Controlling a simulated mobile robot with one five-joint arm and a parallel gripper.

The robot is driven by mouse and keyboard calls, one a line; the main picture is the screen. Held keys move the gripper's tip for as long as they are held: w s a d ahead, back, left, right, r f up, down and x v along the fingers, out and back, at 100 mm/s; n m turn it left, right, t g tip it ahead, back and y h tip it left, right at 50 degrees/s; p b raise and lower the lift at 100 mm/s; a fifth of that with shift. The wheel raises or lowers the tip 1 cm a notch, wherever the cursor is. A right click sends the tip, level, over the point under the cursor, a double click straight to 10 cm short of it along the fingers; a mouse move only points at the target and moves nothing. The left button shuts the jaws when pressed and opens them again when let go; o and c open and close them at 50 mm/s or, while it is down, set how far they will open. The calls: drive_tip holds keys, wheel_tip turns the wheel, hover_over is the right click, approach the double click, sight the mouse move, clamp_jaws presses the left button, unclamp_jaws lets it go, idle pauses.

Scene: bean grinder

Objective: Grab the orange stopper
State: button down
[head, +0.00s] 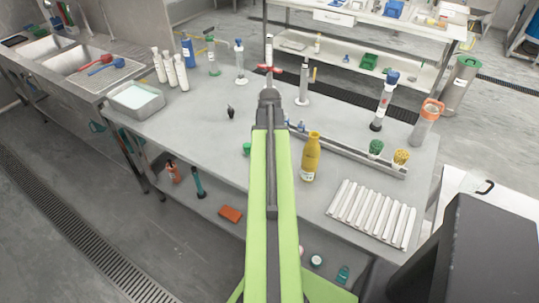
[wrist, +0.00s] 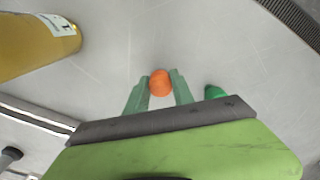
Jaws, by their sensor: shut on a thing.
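The orange stopper (wrist: 160,83) shows in the wrist view as a small round orange piece between the two green fingers of my gripper (wrist: 161,78). The fingers are shut on it, one on each side. The grey surface lies behind it; I cannot tell whether the stopper touches it or hangs just above. In the head view my green arm hides the fingers and the stopper.
A yellow bottle (head: 311,158) stands close by on the grey table (head: 205,125); it also shows in the wrist view (wrist: 35,45). A green stopper (head: 246,148) sits near my arm. White tubes (head: 372,214) lie at the right front. The table's left middle is mostly clear.

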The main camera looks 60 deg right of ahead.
drive_tip(key=shift+r, duration=0.1)
drive_tip(key=r+p, duration=0.5)
drive_tip(key=shift+s+d+r, duration=0.1)
drive_tip(key=shift+s+d, duration=0.1)
drive_tip(key=shift+s, duration=0.1)
drive_tip(key=s+d+r+p, duration=0.5)
drive_tip(key=s+p, duration=0.1)
drive_tip(key=s, duration=0.3)
drive_tip(key=shift+s+r, duration=0.3)
drive_tip(key=shift+r, duration=0.1)
